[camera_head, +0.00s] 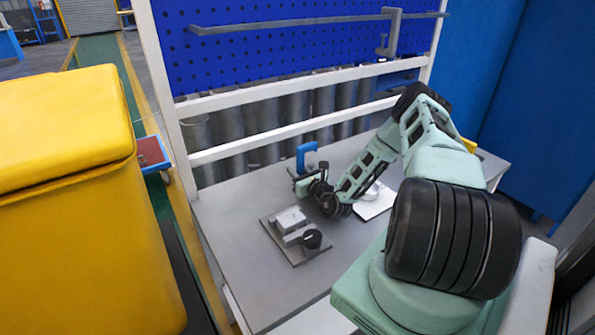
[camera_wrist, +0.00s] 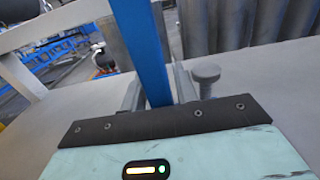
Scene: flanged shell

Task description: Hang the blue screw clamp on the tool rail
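The blue screw clamp (camera_head: 306,154) shows as a blue C-shape above the far part of the grey table. My gripper (camera_head: 301,184) is at its lower part, partly hiding it. In the wrist view a blue bar of the clamp (camera_wrist: 147,50) stands between my two grey fingers (camera_wrist: 158,92), which appear shut on it. A grey knob (camera_wrist: 206,72) shows just right of the fingers. Whether the clamp touches the table is hidden. The tool rail (camera_head: 290,23) is a grey bar across the blue pegboard, above and behind the clamp. A grey clamp-like tool (camera_head: 388,38) hangs at its right part.
A fixture plate with a pale block and a black ring (camera_head: 297,237) lies on the table (camera_head: 236,222) near my gripper. A white plate (camera_head: 375,204) lies behind my arm. White frame bars (camera_head: 290,96) cross below the pegboard. A yellow bin (camera_head: 80,200) stands at left.

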